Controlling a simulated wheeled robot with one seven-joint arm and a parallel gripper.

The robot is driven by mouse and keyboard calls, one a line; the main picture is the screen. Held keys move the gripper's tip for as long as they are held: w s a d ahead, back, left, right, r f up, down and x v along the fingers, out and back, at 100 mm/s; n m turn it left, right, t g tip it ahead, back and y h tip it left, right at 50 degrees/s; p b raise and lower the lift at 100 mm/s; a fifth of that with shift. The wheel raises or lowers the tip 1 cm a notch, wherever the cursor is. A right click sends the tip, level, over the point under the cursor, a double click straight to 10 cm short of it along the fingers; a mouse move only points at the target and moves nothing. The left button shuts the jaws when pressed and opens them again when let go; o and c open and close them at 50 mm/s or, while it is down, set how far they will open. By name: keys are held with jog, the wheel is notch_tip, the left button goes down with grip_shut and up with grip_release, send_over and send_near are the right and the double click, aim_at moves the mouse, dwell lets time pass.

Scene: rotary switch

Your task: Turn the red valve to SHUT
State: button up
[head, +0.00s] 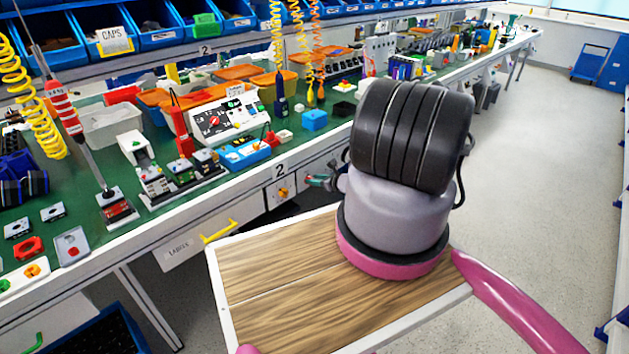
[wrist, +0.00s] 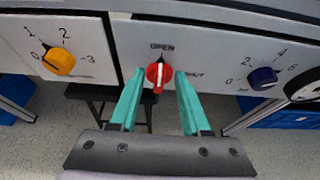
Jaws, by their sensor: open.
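The red valve (wrist: 152,72) is on the white panel below the bench, in the middle of the wrist view. Its white bar stands nearly upright, in line with the word OPEN above it. The word SHUT is to its right, partly covered by a finger. My gripper (wrist: 160,78) is open, with one teal finger on each side of the valve. Narrow gaps seem to show between the fingers and the valve; contact is not clear.
A yellow knob (wrist: 59,61) with a number scale is left of the valve, and a dark blue knob (wrist: 263,78) is to the right. The yellow knob also shows in the head view (head: 283,192). The green bench (head: 90,182) above is crowded. Open floor lies right.

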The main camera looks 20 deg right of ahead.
jog(key=shift+w+f, duration=0.1)
jog(key=shift+w, duration=0.1)
grip_shut()
